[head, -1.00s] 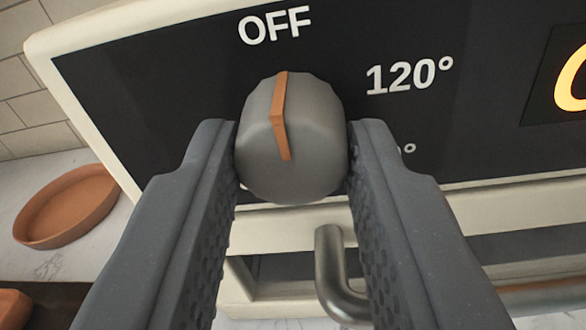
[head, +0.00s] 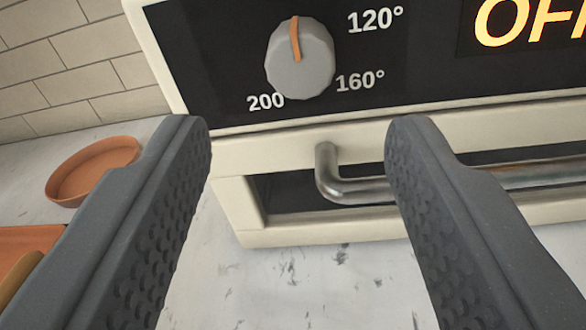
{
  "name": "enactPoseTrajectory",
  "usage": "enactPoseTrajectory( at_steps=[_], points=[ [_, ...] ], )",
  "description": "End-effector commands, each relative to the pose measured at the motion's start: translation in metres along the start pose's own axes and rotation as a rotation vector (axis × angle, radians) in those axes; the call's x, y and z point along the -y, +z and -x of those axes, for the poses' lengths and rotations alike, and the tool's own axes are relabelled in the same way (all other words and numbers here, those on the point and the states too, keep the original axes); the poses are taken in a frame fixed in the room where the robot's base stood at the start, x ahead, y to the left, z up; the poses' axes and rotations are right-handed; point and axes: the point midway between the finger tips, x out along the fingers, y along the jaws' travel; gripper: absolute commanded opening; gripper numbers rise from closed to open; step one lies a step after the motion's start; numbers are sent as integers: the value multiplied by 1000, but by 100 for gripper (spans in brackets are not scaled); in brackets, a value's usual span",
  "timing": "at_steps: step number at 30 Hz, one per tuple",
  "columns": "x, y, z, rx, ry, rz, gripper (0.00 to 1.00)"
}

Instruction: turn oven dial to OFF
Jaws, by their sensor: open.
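The oven dial (head: 302,66) is a grey knob with an orange pointer line on the oven's black panel (head: 215,60). The pointer aims up, toward the top edge of the view, where the OFF label seen earlier is out of frame. The labels 120°, 160° and 200 show around the dial. The display (head: 525,22) at the upper right shows orange letters, "OF" and part of another, cut off by the frame edge. My gripper (head: 300,130) is wide open and empty, its fingers apart from the dial and below it in the view.
A metal oven handle (head: 350,190) runs to the right behind my right finger. A terracotta dish (head: 95,172) sits on the marble counter (head: 290,285) at the left. An orange-brown tray (head: 25,240) is at the lower left. A tiled wall stands behind.

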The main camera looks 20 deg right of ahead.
Motion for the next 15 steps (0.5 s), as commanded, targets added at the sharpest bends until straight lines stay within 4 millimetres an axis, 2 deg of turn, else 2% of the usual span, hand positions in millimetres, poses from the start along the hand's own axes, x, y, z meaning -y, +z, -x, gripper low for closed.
enactPoseTrajectory(
  at_steps=[1,6,10,15],
  points=[
    [2,2,12,2,-3,0,50],
    [1,2,45,1,-2,-1,50],
    [2,2,63,2,-3,-1,50],
    [1,2,75,1,0,-1,50]
  ],
)
